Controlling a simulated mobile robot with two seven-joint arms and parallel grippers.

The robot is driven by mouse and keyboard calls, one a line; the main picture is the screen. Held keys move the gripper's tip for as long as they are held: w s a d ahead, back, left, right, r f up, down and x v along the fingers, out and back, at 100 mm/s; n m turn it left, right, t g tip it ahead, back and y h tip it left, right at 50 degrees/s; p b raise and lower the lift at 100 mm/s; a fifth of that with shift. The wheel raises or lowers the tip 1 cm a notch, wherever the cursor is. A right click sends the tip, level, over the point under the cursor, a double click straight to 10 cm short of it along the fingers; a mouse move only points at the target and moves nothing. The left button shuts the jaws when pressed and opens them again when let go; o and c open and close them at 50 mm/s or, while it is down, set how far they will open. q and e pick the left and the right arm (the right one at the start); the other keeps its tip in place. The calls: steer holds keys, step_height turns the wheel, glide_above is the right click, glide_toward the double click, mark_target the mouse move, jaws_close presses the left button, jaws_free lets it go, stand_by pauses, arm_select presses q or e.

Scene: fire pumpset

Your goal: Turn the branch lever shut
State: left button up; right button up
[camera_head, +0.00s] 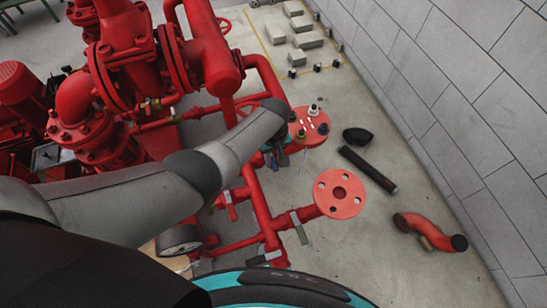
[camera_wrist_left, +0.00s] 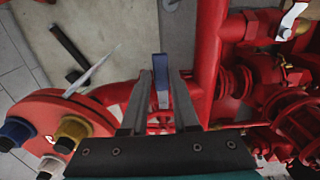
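A narrow blue lever handle (camera_wrist_left: 160,82) stands upright in the picture between the fingers of my left gripper (camera_wrist_left: 160,100) in the left wrist view. The two grey fingers lie on either side of it, and a narrow gap seems to show on each side. The valve body under the handle is hidden. In the head view my left gripper (camera_head: 277,158) is beyond the end of my grey arm, small and partly covered, beside red pipework (camera_head: 259,205). My right gripper is not in view.
A red flange with coloured bolts (camera_head: 310,126) stands close to my left gripper; it also shows in the wrist view (camera_wrist_left: 72,112). Another red flange (camera_head: 340,193) is nearer. A black pipe (camera_head: 367,168) and red bent pipe (camera_head: 425,231) lie on the floor towards the grey wall.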

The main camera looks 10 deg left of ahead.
mark_target(274, 162)
arm_select(q)
steer(key=o, duration=0.4)
steer(key=shift+c, duration=0.2)
steer(key=shift+r, duration=0.35)
step_height(274, 162, up, 14)
steer(key=p, duration=0.5)
steer(key=shift+r+p, duration=0.25)
steer(key=shift+p, duration=0.1)
